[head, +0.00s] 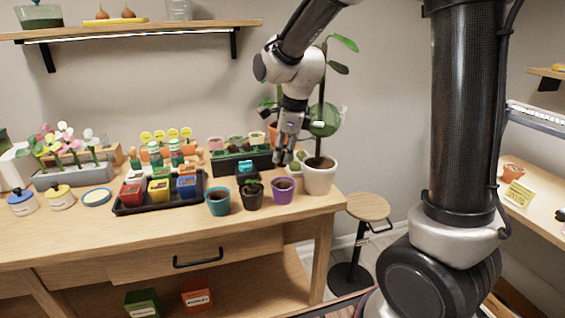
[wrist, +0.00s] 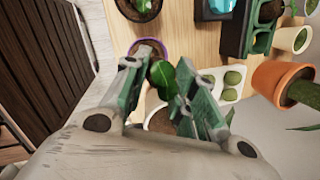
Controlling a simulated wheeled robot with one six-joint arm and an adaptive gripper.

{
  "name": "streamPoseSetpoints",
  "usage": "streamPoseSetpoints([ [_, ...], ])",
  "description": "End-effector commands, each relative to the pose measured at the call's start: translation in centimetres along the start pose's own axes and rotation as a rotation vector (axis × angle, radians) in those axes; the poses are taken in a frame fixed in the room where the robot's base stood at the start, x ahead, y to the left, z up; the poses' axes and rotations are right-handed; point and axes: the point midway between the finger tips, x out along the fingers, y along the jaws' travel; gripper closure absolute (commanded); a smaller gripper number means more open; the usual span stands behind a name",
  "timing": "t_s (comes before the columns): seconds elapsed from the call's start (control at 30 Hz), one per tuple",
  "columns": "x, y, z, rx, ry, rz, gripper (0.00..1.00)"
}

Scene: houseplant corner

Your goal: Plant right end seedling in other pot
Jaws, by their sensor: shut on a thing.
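My gripper (head: 282,158) hangs pointing down over the right end of the bench, above the purple pot. In the wrist view my gripper (wrist: 160,84) is shut on a small seedling (wrist: 163,75) with dark green leaves, which show between the fingertips. Its stem and roots are hidden. The purple pot (head: 283,195) holds dark soil, with no plant seen in it; its rim (wrist: 163,46) shows just beyond the leaves in the wrist view. A black pot (head: 252,201) with a small green seedling stands left of it, and a teal pot (head: 218,207) with soil further left.
A tall plant in a white pot (head: 319,181) stands close right of my gripper. A white carton (wrist: 231,95) with round green plants lies behind. The black seedling tray (head: 227,167) and a terracotta pot (wrist: 268,78) are further back. A stool (head: 367,207) stands off the bench's right end.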

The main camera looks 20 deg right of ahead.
Motion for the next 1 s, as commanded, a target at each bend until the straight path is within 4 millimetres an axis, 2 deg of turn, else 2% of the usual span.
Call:
streamPoseSetpoints([
  [0.27,1.1,-0.3,-0.2,0.005,-0.003,-0.005,0.83],
  [0.7,5.3,0.5,-1.0,0.005,-0.002,-0.005,0.83],
  [1.0,5.0,0.4,-1.0,0.005,-0.004,-0.007,0.83],
])
